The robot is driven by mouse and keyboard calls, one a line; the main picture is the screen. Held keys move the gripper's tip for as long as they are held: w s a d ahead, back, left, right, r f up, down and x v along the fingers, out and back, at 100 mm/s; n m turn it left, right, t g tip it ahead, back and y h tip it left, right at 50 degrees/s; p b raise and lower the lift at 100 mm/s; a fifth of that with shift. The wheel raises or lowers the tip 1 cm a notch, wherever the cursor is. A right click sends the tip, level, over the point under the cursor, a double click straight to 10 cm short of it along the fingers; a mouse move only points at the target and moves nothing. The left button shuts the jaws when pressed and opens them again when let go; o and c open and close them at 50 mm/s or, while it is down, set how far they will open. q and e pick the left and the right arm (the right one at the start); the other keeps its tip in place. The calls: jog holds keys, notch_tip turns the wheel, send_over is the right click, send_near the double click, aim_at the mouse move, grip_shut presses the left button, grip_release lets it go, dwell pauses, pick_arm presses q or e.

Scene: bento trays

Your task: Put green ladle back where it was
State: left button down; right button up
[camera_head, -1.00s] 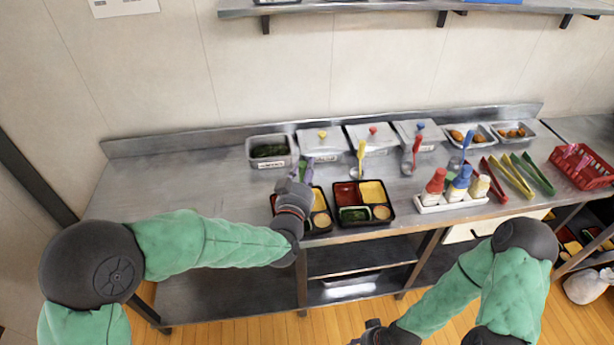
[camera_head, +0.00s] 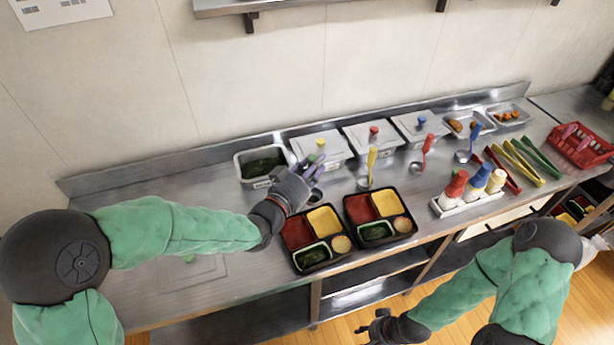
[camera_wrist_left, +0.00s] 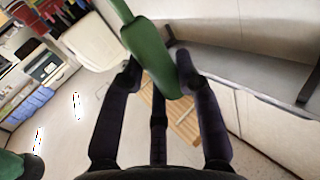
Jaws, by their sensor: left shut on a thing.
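The green ladle's handle (camera_wrist_left: 150,58) shows large in the left wrist view, between the dark fingers of my left gripper (camera_wrist_left: 158,85), which is shut on it. In the head view, my left gripper (camera_head: 306,172) is above the counter, behind the left bento tray (camera_head: 291,260) and just right of the open steel pan of greens (camera_head: 240,164). A small round metal piece (camera_head: 316,197), perhaps the ladle's bowl, shows beside the fingers; most of the ladle is hidden there.
Lidded steel pans (camera_head: 372,139) stand along the back. A yellow-handled ladle (camera_head: 371,167), a red-handled one (camera_head: 426,150) and a blue-handled one (camera_head: 472,141) stand on the counter. A second bento tray (camera_head: 413,231), bottle caddy (camera_head: 468,203), tongs (camera_head: 524,160) and red basket (camera_head: 578,148) lie right.

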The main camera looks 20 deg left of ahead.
pick_arm(q)
jog(key=w+a+f+b, duration=0.3)
jog(key=w+f, duration=0.4)
jog(key=f, duration=0.3)
jog(key=shift+a+b, duration=0.3)
jog(key=shift+a, duration=0.2)
jog(key=shift+f, duration=0.15)
jog(key=shift+f, duration=0.15)
jog(key=c, duration=0.9)
grip_release()
